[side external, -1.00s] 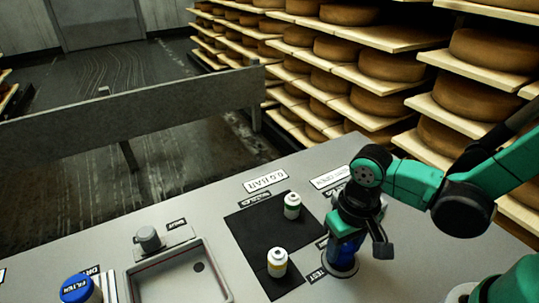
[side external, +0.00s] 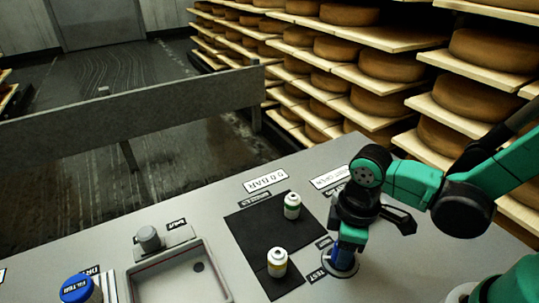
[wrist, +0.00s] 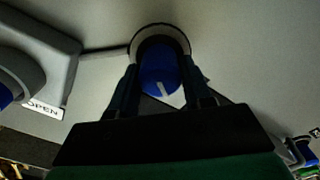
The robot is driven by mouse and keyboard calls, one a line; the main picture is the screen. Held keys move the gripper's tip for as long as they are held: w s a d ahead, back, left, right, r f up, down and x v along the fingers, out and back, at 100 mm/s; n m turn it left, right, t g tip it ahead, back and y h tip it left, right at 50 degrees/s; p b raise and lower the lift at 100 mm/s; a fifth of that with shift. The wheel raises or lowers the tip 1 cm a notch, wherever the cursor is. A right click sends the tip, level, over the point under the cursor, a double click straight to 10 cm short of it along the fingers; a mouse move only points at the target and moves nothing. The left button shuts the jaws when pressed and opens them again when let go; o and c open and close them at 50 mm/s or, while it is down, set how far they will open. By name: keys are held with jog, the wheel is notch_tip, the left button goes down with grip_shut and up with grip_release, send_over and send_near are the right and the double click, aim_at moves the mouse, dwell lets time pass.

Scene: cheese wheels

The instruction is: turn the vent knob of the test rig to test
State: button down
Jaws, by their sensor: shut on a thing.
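The vent knob is blue with a white pointer line (wrist: 158,72) and sits on a pale round base (side external: 340,264). My gripper (side external: 346,240) points down over it. In the wrist view its dark fingers (wrist: 160,88) close on both sides of the knob. A TEST label (side external: 318,274) lies on the bench just left of the base, and another small label (side external: 324,242) lies behind it, partly readable only. The pointer shows in the wrist view, but I cannot tell which label it lines up with.
A "0.0 BAR" sign (side external: 265,181) stands behind. A sunken tray (side external: 228,290), a grey knob (side external: 149,238) and a blue filter cap (side external: 77,288) are farther left.

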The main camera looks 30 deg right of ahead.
jog(key=n, duration=0.6)
jog(key=shift+n, duration=0.4)
dwell(0.4)
jog(key=shift+c, duration=1.8)
grip_release()
jog(key=shift+r, duration=0.1)
jog(key=shift+r, duration=2.7)
